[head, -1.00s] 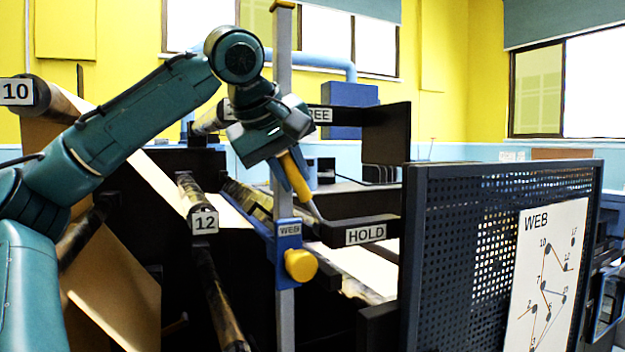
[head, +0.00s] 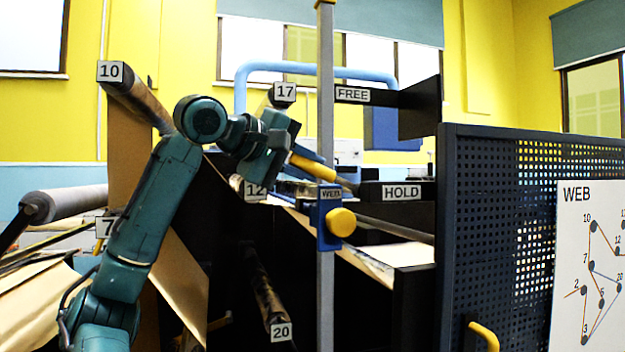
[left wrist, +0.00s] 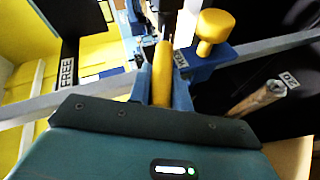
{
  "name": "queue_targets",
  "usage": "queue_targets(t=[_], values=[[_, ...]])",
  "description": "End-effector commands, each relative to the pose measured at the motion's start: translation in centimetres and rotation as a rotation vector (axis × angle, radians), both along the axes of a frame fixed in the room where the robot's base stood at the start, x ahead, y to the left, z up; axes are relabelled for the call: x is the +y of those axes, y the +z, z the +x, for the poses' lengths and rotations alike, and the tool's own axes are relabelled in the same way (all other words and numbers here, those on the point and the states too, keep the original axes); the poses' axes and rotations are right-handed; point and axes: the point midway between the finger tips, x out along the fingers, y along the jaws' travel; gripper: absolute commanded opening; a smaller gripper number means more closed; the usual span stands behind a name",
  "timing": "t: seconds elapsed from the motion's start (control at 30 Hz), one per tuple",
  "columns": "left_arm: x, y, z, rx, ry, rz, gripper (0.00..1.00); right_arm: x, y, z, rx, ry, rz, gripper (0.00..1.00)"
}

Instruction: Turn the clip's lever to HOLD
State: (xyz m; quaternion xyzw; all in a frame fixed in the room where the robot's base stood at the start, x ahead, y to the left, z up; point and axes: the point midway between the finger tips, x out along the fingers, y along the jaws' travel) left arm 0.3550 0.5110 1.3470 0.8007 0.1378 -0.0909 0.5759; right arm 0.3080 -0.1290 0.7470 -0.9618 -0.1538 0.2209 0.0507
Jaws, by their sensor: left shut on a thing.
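The clip (head: 329,237) is a blue block marked WEB with a yellow knob (head: 341,222), on a grey upright post. Its lever (head: 318,168) has a yellow grip and slants down to the right, its lower end close to the HOLD plate (head: 402,192). The FREE plate (head: 353,95) is above. My left gripper (head: 306,163) is shut on the yellow grip. In the left wrist view, the lever (left wrist: 162,72) stands between the blue fingers, beside the clip (left wrist: 205,66) and knob (left wrist: 214,28). My right gripper is out of view.
A dark perforated panel (head: 480,220) with a WEB chart (head: 590,265) stands at the right. The grey post (head: 325,90) rises just beside my left gripper. Numbered rollers, such as roller 10 (head: 140,100) and roller 20 (head: 264,295), and brown paper lie around my left arm.

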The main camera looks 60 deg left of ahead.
Motion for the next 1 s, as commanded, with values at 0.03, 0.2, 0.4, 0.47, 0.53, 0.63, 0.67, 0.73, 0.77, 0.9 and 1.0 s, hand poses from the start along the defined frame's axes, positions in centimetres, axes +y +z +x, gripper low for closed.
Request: queue_targets(t=[0.03, 0.2, 0.4, 0.47, 0.53, 0.63, 0.67, 0.73, 0.77, 0.9, 1.0], values=[[0.0, -0.66, -0.12, -0.02, -0.002, -0.004, 0.0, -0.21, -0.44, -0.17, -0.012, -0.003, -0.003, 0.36], [0.08, -0.85, -0.27, -0.062, -0.001, -0.018, 0.0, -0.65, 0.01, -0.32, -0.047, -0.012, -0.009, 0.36], [0.1, -0.88, -0.32, -0.078, 0.0, -0.023, 0.0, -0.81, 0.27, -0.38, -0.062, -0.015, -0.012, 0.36], [0.09, -0.87, -0.31, -0.078, 0.0, -0.024, 0.0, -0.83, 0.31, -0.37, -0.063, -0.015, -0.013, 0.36], [0.08, -0.88, -0.3, -0.077, 0.0, -0.024, 0.0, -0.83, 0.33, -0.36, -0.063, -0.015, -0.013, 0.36], [0.07, -0.92, -0.29, -0.076, 0.0, -0.026, 0.0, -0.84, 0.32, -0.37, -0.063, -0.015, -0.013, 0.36], [0.07, -0.93, -0.29, -0.076, 0.0, -0.026, 0.0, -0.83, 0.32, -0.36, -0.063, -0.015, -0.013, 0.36], [0.06, -0.95, -0.28, -0.075, -0.001, -0.026, 0.0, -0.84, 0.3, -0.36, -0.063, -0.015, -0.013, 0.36], [0.06, -0.96, -0.27, -0.075, -0.001, -0.026, 0.23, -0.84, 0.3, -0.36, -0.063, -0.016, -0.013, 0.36], [0.08, -0.93, -0.28, -0.075, 0.0, -0.025, 0.34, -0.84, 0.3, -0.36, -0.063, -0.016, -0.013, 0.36], [0.1, -0.9, -0.29, -0.076, 0.0, -0.024, 0.41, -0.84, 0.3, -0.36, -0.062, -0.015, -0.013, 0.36]])
